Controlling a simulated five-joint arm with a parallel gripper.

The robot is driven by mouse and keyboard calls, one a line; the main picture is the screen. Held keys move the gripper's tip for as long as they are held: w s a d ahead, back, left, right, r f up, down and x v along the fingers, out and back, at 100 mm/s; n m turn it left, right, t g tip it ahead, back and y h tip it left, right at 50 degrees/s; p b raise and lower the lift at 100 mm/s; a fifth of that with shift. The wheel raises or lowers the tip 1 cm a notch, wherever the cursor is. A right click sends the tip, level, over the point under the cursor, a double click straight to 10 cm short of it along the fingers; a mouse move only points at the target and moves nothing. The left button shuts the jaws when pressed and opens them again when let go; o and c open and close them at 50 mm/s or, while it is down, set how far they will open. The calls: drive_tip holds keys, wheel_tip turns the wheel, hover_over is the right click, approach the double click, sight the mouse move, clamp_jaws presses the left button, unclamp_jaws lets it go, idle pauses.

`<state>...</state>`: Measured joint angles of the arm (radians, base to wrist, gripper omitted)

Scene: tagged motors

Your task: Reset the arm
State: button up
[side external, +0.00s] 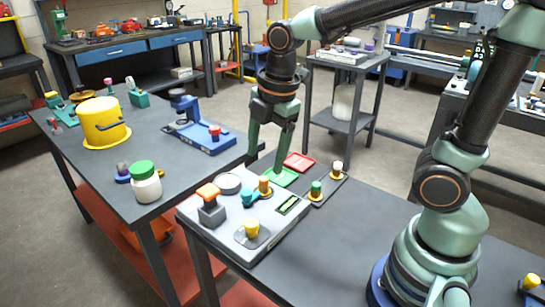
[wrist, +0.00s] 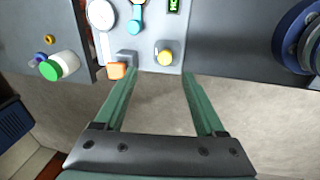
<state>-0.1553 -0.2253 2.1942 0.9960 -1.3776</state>
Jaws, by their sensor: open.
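My gripper (side external: 267,160) hangs pointing down at the far side of the grey control panel (side external: 285,230) in the side view. Its two green fingers are apart with nothing between them. In the wrist view my gripper (wrist: 158,77) shows bare floor between its fingers, and the tips overlap the panel's edge in the picture. The panel carries an orange-topped block (side external: 209,193), a yellow knob (side external: 251,227), a teal lever (side external: 250,197) and a green display (side external: 288,205). I cannot tell the exact gap between the fingertips and the panel.
A green tray (side external: 283,178) and a red tray (side external: 300,162) lie behind the panel, near the fingers. A plate with green (side external: 316,187) and white (side external: 336,167) pegs is to the right.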

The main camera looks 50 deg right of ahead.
drive_tip(key=s+d+r+m+t, duration=0.3)
drive_tip(key=s+d+m, duration=0.1)
drive_tip(key=m, duration=1.3)
drive_tip(key=shift+d+r+m+t, duration=0.3)
drive_tip(key=shift+d, duration=0.25)
drive_tip(key=shift+s, duration=0.1)
idle(0.3)
